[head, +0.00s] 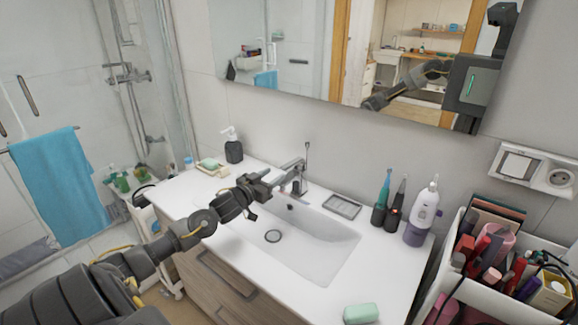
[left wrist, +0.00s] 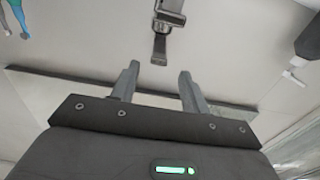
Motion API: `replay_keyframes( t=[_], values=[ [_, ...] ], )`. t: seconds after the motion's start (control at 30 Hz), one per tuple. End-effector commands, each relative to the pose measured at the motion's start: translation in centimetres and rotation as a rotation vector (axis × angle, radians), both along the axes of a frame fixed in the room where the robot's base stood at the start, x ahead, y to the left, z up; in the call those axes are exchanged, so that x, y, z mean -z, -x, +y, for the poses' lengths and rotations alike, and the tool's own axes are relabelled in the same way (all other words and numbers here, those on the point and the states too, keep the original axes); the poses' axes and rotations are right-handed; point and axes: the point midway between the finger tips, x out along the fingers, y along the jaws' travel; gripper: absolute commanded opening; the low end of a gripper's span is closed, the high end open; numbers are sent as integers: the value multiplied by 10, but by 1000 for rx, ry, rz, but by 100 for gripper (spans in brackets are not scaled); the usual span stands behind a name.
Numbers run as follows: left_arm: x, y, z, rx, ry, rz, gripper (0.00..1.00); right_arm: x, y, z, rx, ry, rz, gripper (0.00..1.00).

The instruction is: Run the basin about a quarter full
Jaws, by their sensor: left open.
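My left gripper (head: 264,188) is over the back left of the basin, close to the faucet. In the left wrist view its two fingers (left wrist: 160,88) are apart with nothing between them. My right gripper is not in view.
A dark soap dispenser (head: 234,150) and a soap dish (head: 211,167) stand at the counter's back left. A grey tray (head: 342,207), electric toothbrushes (head: 381,200) and a white-grey bottle (head: 421,218) are on the right. Green soap (head: 361,313) lies at the front. The mirror (head: 290,50) is above.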

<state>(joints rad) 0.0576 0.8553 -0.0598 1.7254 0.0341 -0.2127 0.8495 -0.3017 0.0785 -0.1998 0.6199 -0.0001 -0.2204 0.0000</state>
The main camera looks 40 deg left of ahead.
Motion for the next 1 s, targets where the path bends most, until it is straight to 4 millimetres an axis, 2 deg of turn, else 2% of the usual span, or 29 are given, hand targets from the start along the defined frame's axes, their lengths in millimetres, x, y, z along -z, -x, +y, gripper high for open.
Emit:
replay_keyframes(
  t=[0.2,0.43,0.6,0.9,1.0],
  values=[
    [-4,-42,0,1,3,-4,45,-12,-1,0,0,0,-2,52],
    [-2,-75,-1,3,3,-1,45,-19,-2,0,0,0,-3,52],
    [-1,-85,-1,4,1,0,45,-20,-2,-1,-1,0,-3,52],
    [0,-87,-1,5,0,0,45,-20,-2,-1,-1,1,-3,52],
    [0,-87,-1,5,0,0,32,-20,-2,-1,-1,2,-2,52]
  ],
)
